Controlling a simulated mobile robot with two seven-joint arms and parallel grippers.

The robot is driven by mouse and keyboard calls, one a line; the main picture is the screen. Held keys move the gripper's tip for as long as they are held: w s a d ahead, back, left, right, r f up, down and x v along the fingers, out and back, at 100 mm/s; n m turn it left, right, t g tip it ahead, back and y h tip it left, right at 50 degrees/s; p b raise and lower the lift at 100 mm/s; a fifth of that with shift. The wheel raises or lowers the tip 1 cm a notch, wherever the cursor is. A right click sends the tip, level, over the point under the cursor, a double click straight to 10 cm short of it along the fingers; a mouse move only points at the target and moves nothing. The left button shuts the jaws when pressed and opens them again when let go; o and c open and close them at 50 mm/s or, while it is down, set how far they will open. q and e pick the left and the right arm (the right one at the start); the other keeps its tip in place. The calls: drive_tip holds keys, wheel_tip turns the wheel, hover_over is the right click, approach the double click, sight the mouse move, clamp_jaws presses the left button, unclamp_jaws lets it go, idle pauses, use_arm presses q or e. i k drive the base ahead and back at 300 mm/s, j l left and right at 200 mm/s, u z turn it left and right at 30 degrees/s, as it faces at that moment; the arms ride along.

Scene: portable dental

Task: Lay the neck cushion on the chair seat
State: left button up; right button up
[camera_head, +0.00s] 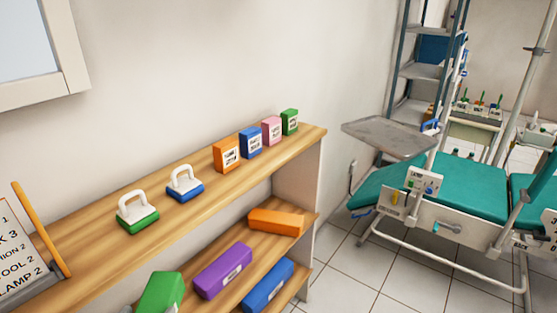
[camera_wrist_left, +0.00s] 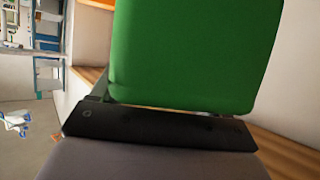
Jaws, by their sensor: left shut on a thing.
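A green cushion-like block (camera_head: 160,293) shows at the bottom edge of the head view. It fills the upper middle of the left wrist view (camera_wrist_left: 190,50), between the jaws of my left gripper (camera_wrist_left: 175,106), which is shut on it. My left gripper is barely seen in the head view. No label on the green block is readable, so I cannot tell its name from print. The teal chair seat (camera_head: 470,187) is at the right, well away from the block. My right gripper is not in view.
The wooden shelf unit (camera_head: 309,136) holds orange (camera_head: 276,222), purple (camera_head: 222,271) and blue (camera_head: 268,286) blocks on lower boards, and small boxes and two handled blocks on top. A grey tray (camera_head: 388,137) overhangs the chair. Tiled floor (camera_head: 400,290) lies clear between shelf and chair.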

sight(472, 183)
drive_tip(key=l+z, duration=0.1)
drive_tip(key=z, duration=0.3)
drive_tip(key=i+z, duration=0.15)
drive_tip(key=z, duration=0.25)
drive_tip(key=i+l+z, duration=0.3)
drive_tip(key=i+z, duration=0.65)
drive_tip(key=i, duration=0.65)
drive_tip(key=i+j, duration=0.15)
drive_tip(key=i, duration=1.2)
drive_tip(key=l+z, duration=0.05)
